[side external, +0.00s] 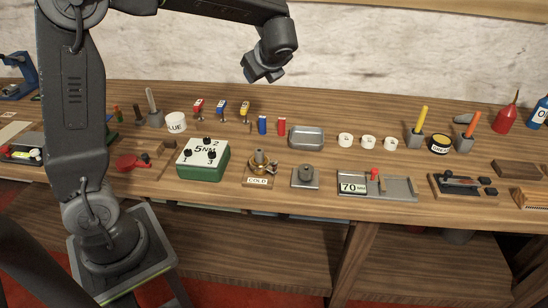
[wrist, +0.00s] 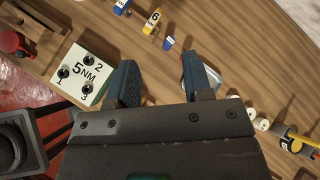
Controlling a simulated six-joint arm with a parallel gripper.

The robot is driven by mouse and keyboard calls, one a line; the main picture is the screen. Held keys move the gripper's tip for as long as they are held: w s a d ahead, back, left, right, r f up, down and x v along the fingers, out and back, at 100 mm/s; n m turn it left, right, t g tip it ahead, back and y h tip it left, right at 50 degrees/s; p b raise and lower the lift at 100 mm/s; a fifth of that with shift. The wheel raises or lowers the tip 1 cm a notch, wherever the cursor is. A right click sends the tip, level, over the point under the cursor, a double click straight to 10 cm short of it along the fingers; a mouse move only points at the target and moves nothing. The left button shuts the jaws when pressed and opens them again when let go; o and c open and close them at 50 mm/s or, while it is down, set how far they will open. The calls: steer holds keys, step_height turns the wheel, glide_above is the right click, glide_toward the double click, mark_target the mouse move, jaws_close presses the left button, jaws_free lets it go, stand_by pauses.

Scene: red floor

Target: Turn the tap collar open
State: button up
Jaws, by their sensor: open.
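A brass tap fitting (side external: 261,160) with a round collar stands on a small wooden block with a "COLD" label (side external: 258,181), near the front of the bench. My gripper (side external: 262,74) is high above the bench, above and behind the tap in the side view, and touches nothing. In the wrist view its two blue-grey fingers (wrist: 160,76) are spread apart with only bench wood between them. The tap does not show in the wrist view; how far the collar is turned is too small to tell.
A green box marked "5 NM" (side external: 203,160) stands left of the tap. A grey plate with a round knob (side external: 305,177) is close on its right. A metal tray (side external: 306,138) and small red and blue blocks (side external: 271,126) lie behind. The air above the tap is clear.

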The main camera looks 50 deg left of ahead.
steer(key=s+d+n+g+h, duration=0.2)
steer(key=s+d+n+h, duration=0.1)
steer(key=d+n+h, duration=0.25)
step_height(320, 180, up, 2)
steer(key=n+h, duration=0.4)
steer(key=n, duration=0.1)
glide_above(274, 161)
steer(key=shift+g, duration=0.4)
step_height(274, 161, down, 19)
steer(key=shift+c, duration=0.3)
jaws_close()
